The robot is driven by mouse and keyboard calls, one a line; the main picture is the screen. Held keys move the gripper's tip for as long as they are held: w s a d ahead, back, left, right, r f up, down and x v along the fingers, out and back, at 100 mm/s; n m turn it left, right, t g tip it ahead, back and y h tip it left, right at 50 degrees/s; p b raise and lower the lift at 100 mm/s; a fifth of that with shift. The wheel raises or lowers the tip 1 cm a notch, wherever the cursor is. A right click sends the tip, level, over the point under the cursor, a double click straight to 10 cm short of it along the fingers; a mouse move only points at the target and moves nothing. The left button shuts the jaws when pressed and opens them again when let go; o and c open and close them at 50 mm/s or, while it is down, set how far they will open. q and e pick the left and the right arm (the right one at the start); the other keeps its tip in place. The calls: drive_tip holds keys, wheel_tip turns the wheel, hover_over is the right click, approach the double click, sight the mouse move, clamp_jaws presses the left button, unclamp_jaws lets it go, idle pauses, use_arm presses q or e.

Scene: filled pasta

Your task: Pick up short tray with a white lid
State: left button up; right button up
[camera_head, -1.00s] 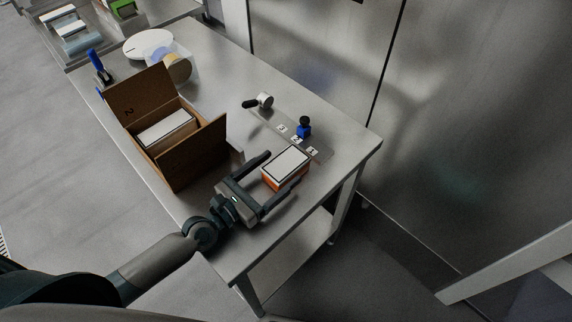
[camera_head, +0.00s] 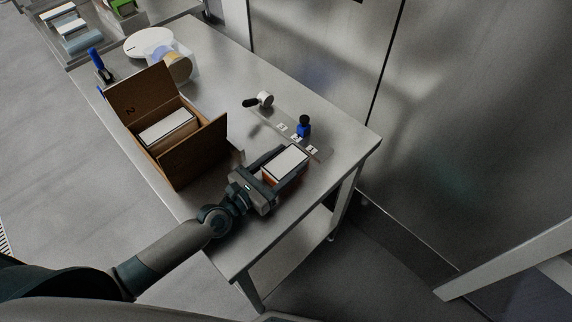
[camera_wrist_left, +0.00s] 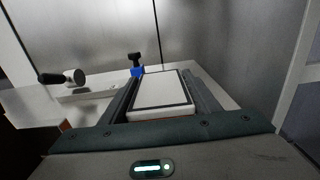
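The short tray with a white lid (camera_head: 287,163) is at the near right end of the steel table. Its lid has a dark border, and its orange-brown side shows below. My left gripper (camera_head: 281,169) has a finger along each long side of the tray, close against it. In the left wrist view the white lid (camera_wrist_left: 160,92) lies between the two fingers. The tray looks level and at table height; whether its underside touches the table is hidden. My right gripper is not in view.
An open cardboard box (camera_head: 192,150) with white-lidded trays inside stands left of my left gripper. A strip with number labels (camera_head: 283,127), a blue stamp-like item (camera_head: 303,127) and a dark-handled tool (camera_head: 263,100) lie behind the tray. A tape roll (camera_head: 178,68) stands farther back.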

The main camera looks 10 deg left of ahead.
sight(286, 163)
use_arm(q)
drive_tip(key=shift+c, duration=0.8)
drive_tip(key=shift+r, duration=0.15)
drive_tip(key=shift+r, duration=0.55)
drive_tip(key=r, duration=0.1)
drive_tip(key=r+p, duration=0.2)
drive_tip(key=shift+s+r, duration=0.1)
drive_tip(key=shift+s, duration=0.15)
drive_tip(key=s+r, duration=0.6)
drive_tip(key=s, duration=0.5)
drive_tip(key=shift+a+r+p, duration=0.15)
drive_tip(key=shift+r+p, duration=0.05)
drive_tip(key=shift+p, duration=0.2)
